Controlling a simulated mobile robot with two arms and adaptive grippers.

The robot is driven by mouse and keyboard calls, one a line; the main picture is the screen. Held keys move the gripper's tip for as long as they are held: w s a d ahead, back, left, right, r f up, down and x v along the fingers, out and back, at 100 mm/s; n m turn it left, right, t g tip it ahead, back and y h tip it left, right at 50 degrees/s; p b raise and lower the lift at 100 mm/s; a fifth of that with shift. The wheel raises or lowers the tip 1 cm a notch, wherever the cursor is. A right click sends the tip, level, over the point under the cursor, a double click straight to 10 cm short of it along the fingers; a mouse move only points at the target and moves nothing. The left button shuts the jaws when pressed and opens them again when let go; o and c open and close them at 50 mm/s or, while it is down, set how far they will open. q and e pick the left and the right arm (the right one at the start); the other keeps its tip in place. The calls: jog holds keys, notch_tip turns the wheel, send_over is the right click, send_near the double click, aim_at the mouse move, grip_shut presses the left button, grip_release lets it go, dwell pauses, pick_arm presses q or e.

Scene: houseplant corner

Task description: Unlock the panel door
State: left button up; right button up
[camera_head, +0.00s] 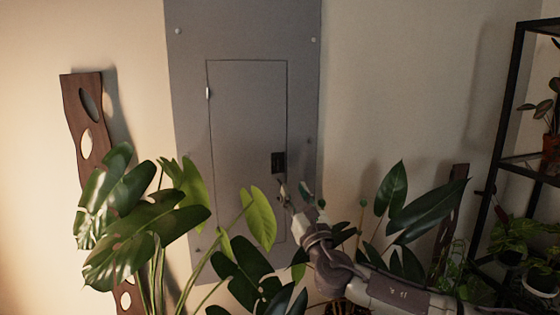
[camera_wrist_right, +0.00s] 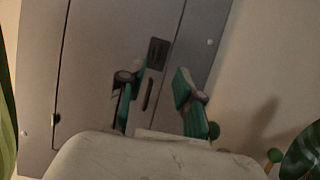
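The grey panel door (camera_head: 245,115) sits flush and looks closed in its grey metal panel (camera_head: 186,110) on the wall. A small black latch (camera_head: 278,162) is on the door's right edge; it also shows in the right wrist view (camera_wrist_right: 157,53). My right gripper (camera_head: 297,193) is just below and right of the latch in the head view. In the right wrist view its green-padded fingers (camera_wrist_right: 160,88) are spread apart with nothing held, and the latch shows beyond the gap between them. I cannot tell whether they touch the door. My left gripper is not in view.
Large-leaved plants stand in front of the panel at left (camera_head: 150,220) and around my right arm (camera_head: 405,220). A black shelf rack (camera_head: 503,110) with potted plants is at right. A brown wooden board (camera_head: 85,115) leans on the wall at left.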

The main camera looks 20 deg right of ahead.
aim_at(280, 163)
jog(key=p+x, duration=0.1)
jog(key=x, duration=0.5)
jog(key=shift+w+f+p, duration=0.15)
jog(key=shift+w+p, duration=0.1)
jog(key=shift+p, duration=0.05)
jog(key=x, duration=0.3)
jog(key=shift+w+p, duration=0.1)
jog(key=shift+p, duration=0.3)
jog(key=shift+w, duration=0.5)
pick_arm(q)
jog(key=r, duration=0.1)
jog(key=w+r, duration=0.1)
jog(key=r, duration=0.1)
pick_arm(e)
grip_shut()
